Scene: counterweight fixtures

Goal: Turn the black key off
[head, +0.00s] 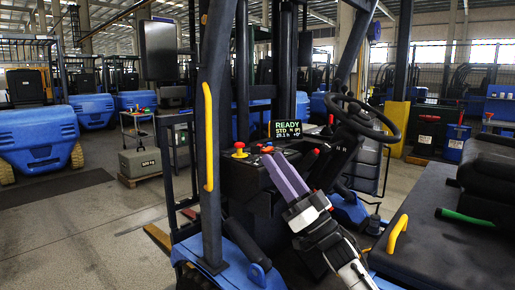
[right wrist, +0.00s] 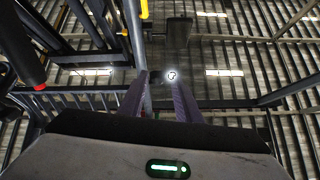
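The forklift's dash (head: 240,175) stands in the middle of the head view, with a small lit display (head: 286,129) reading READY. I cannot make out a black key for certain in either view; it may be hidden behind my fingers or too small to see. My right gripper (head: 273,156) has purple fingers that reach up over the dash from the lower right, near small red controls (head: 267,149). In the right wrist view the fingers (right wrist: 160,90) stand apart with a gap between them, and nothing is clearly held. My left gripper is not in view.
A red knob on a yellow base (head: 239,150) sits left of my fingers. The steering wheel (head: 362,117) is to the right, and a blue pillar with a yellow handle (head: 208,135) is to the left. The black seat (head: 440,245) fills the lower right.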

